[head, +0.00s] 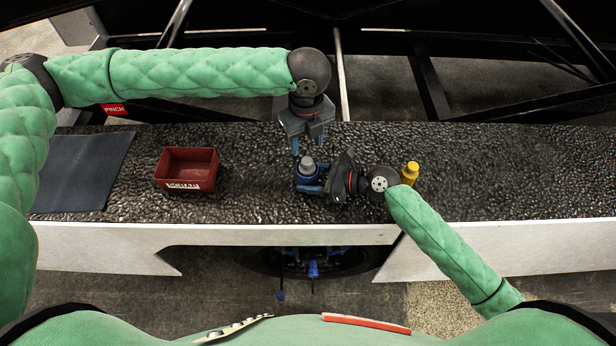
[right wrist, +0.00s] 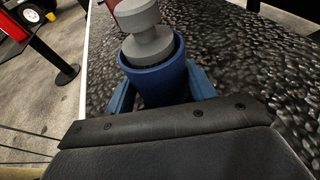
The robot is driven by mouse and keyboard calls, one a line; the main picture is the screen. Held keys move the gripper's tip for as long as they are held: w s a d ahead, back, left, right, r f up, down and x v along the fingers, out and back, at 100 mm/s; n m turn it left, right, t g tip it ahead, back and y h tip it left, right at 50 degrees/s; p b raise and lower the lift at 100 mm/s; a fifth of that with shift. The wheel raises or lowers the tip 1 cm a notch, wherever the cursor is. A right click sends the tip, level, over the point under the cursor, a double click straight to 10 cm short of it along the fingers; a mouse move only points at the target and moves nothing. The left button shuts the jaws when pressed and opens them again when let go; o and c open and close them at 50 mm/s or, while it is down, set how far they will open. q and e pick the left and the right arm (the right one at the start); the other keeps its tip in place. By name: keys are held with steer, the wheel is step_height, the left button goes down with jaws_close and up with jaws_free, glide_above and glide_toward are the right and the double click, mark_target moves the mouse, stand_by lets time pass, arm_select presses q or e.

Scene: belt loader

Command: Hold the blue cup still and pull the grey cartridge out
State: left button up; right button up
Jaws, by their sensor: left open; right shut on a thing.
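The blue cup (right wrist: 158,82) stands on the dark belt, and the grey cartridge (right wrist: 148,40) sits in it with its stepped top above the rim. In the head view the cartridge (head: 307,164) shows from above; the cup is mostly hidden by my right gripper. My right gripper (head: 310,178) reaches in from the right and is shut on the cup, with a blue finger on each side of it in the right wrist view. My left gripper (head: 307,143) points down just behind the cartridge in the head view. It is open and empty.
A red bin (head: 187,169) with a label stands on the belt to the left. A dark mat (head: 82,172) lies at the far left. A yellow bottle-like object (head: 410,172) stands just right of my right wrist. The belt (head: 520,170) farther right is clear.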

mark_target(307, 160)
arm_select(q)
steer(key=shift+f, duration=3.3)
jaws_close()
steer(key=shift+r, duration=0.75)
steer(key=shift+r, duration=3.85)
arm_select(e)
steer(key=o, duration=0.8)
